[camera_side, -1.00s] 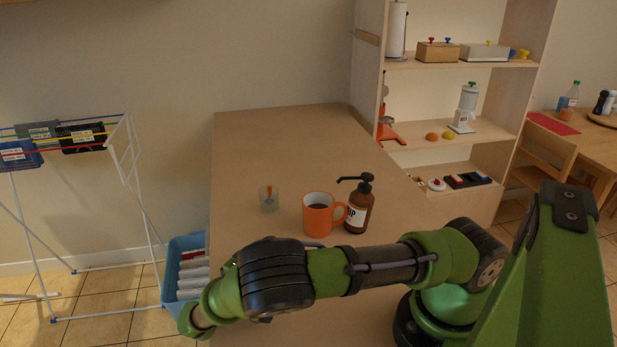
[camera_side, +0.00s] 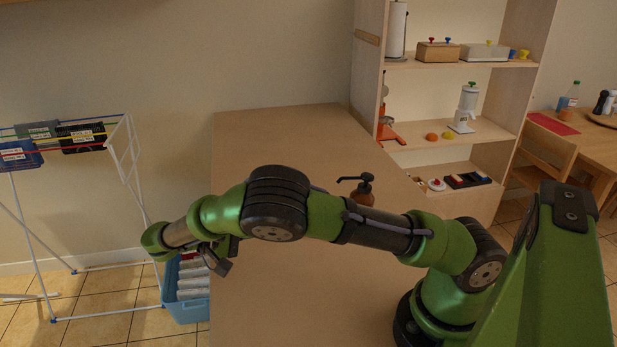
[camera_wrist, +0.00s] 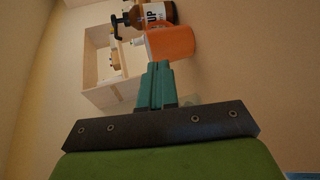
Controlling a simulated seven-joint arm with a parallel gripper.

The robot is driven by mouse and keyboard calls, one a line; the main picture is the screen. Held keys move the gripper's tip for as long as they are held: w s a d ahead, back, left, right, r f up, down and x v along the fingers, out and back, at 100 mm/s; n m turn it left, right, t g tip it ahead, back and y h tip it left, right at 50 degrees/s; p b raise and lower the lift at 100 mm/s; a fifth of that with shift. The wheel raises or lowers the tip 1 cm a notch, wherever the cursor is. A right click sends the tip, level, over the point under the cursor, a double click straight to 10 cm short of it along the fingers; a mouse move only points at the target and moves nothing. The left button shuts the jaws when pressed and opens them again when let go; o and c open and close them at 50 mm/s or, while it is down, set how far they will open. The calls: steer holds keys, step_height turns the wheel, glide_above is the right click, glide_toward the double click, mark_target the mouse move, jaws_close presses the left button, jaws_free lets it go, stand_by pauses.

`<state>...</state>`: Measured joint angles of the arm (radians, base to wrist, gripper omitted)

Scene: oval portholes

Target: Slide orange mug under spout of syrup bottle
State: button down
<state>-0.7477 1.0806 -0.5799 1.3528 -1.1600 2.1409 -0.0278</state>
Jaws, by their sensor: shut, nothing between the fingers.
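The syrup bottle (camera_side: 363,195) is brown with a black pump; only its upper part shows above my arm in the side view. In the wrist view the bottle (camera_wrist: 158,12) is at the top, turned sideways, with its spout (camera_wrist: 117,28) beside the orange mug (camera_wrist: 173,41). The mug is hidden behind my arm in the side view. My gripper (camera_wrist: 155,72) has its teal fingers shut and empty. In the wrist view the fingertips appear just below the mug; I cannot tell the gap. In the side view my gripper (camera_side: 224,266) is near the table's left edge, apart from the bottle.
The wooden table (camera_side: 285,135) is clear at its far end. A blue crate (camera_side: 186,310) stands on the floor left of the table, near a drying rack (camera_side: 130,165). A shelf unit (camera_side: 440,140) stands behind right. The small glass is hidden in the side view.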

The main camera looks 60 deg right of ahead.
steer(key=s+d+r+t+y, duration=0.1)
steer(key=s+d+y, duration=0.3)
steer(key=d, duration=0.1)
steer(key=s+d+r+t+y, duration=0.1)
steer(key=s+d+t+y, duration=0.1)
steer(key=s+d+y, duration=0.3)
steer(key=s+d+r+t+y, duration=0.1)
steer(key=s+d+r+y, duration=0.1)
steer(key=s+d+y, duration=0.2)
steer(key=shift+s+d+n+t, duration=0.2)
steer(key=shift+s+d, duration=0.1)
steer(key=shift+d, duration=0.6)
steer(key=shift+s+d+n+t, duration=0.1)
steer(key=shift+s+d+n, duration=0.15)
steer(key=shift+d, duration=0.6)
steer(key=w+n+t, duration=0.1)
steer(key=w, duration=0.3)
steer(key=w+f+n+t, duration=0.1)
steer(key=w, duration=0.3)
steer(key=w+f+n+t, duration=0.1)
steer(key=w, duration=0.4)
steer(key=shift+a+f+t, duration=0.2)
steer(key=shift+f+t, duration=0.05)
steer(key=shift+t, duration=0.05)
steer(key=shift+f, duration=0.4)
